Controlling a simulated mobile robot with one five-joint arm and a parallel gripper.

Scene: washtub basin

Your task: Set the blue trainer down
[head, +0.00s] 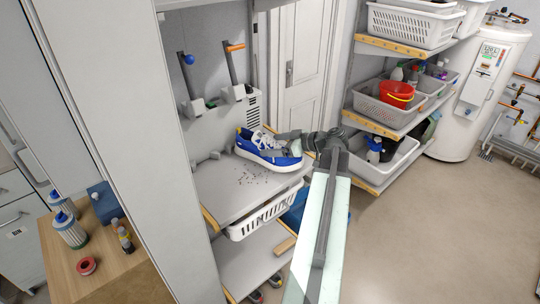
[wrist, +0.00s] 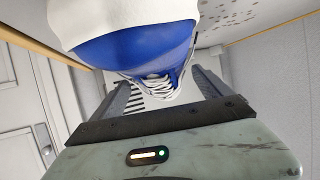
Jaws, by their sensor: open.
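The blue trainer (head: 265,151) has a white sole and white laces. In the head view it is on the grey shelf (head: 226,185), at the shelf's right part. My gripper (head: 283,143) is at the shoe's right end, reaching in from the right. In the wrist view the trainer (wrist: 140,45) fills the upper middle, its laces between the two fingers of my gripper (wrist: 163,88). The fingers stand apart with gaps beside the shoe, so the gripper is open around it. The contact under the sole is partly hidden.
Dark specks lie on the shelf left of the shoe. A white basket (head: 265,213) hangs below. Two tool holders (head: 190,88) are on the back wall. At right, shelves hold white baskets and a red bucket (head: 397,93). A wooden worktop (head: 90,262) is at lower left.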

